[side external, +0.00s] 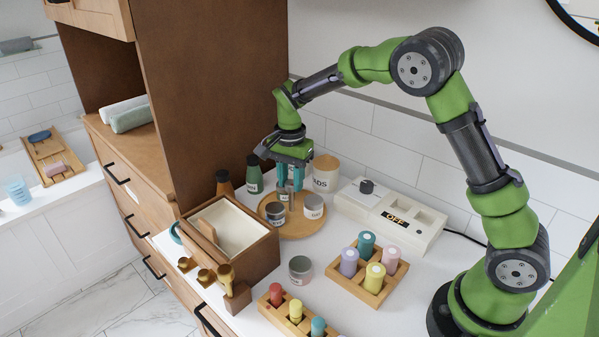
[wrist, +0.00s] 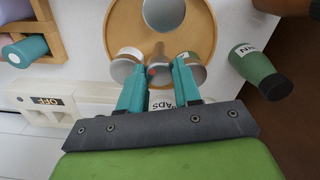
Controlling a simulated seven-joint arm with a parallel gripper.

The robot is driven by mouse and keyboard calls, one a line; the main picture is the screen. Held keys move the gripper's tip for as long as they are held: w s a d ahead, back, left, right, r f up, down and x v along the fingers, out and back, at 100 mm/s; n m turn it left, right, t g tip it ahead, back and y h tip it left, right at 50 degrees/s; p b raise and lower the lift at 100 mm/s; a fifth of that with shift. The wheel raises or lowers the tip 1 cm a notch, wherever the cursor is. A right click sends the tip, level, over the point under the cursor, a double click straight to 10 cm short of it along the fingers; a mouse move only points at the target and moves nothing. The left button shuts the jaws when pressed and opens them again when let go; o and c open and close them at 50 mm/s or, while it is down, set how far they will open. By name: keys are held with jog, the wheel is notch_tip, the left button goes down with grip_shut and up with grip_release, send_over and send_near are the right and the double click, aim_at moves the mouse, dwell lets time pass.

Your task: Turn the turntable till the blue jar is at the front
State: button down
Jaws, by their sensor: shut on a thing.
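The turntable (side external: 291,231) is a round wooden tray on the white counter; it also shows in the wrist view (wrist: 117,25). Several silver-lidded jars stand on it. One with a dark, possibly blue, band (side external: 275,213) is at its front left, and a pale labelled jar (side external: 313,207) is at its right. A third is partly hidden behind my fingers. My gripper (side external: 291,184) points down over the turntable's middle. In the wrist view its teal fingers (wrist: 158,68) are shut on a slim grey post between the jars. The jars' colours are mostly hidden from above.
A green bottle (side external: 254,174), a brown bottle (side external: 224,183) and a pale canister (side external: 326,172) stand behind. A wooden box (side external: 262,250) is left, a white device marked OFF (side external: 425,237) right. A loose grey jar (side external: 300,269) and a peg rack (side external: 345,287) are in front.

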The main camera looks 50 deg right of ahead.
jog(key=c, duration=0.8)
grip_release()
jog(key=shift+r, duration=0.15)
notch_tip(320, 180, up, 17)
jog(key=shift+f, duration=0.15)
